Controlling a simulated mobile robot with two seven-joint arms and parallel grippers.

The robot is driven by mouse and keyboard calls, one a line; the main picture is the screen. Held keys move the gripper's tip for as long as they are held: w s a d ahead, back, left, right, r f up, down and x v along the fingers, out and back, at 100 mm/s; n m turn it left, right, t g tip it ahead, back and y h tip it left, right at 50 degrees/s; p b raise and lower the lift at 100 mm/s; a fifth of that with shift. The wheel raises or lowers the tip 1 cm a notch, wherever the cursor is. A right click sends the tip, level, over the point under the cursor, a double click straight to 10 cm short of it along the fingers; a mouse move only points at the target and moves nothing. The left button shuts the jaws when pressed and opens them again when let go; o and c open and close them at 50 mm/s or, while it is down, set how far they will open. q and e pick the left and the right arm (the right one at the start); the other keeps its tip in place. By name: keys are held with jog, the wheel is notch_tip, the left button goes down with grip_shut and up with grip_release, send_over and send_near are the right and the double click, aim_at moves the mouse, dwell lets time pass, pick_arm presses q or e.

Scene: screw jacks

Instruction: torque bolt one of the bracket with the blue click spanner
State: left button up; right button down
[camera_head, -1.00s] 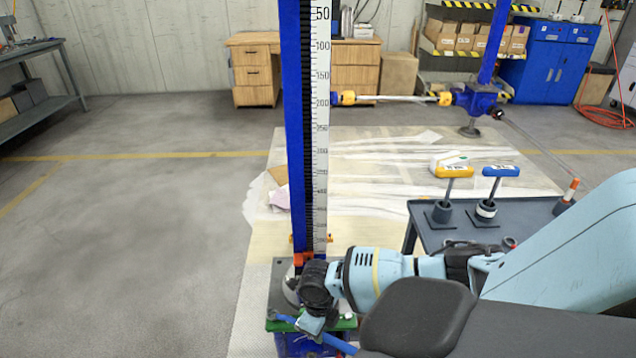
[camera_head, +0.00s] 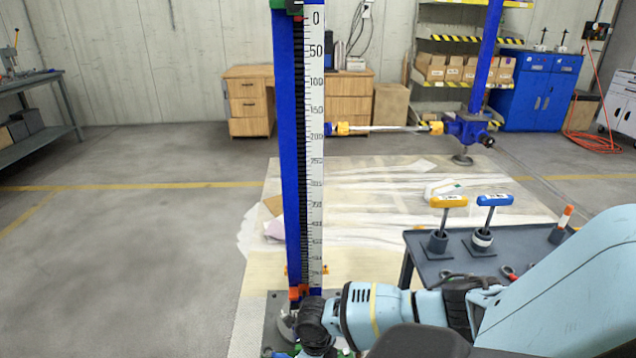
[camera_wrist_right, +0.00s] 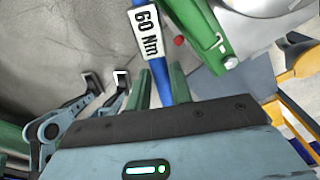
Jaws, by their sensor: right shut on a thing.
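My right gripper (camera_head: 316,349) is low in the head view, at the foot of the tall blue jack column, and partly cut off by the lower edge. In the wrist view the right gripper (camera_wrist_right: 161,88) is shut on the blue click spanner (camera_wrist_right: 139,24), whose blue shaft carries a white "60 Nm" label and lies between the green fingers. A green part (camera_wrist_right: 203,38), which may be the bracket, lies right of the spanner with a silver bolt or nut on it. I cannot tell which bolt is bolt one; the spanner's head is out of view. My left gripper is not in view.
The blue jack column (camera_head: 287,150) with a scale stands upright beside the gripper. A grey cart (camera_head: 420,247) at right holds a yellow T-handle tool (camera_head: 448,201) and a blue one (camera_head: 494,200). Floor at left is clear.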

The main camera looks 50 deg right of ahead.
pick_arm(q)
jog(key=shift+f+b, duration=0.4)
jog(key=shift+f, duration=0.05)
pick_arm(e)
jog(key=shift+f, duration=0.55)
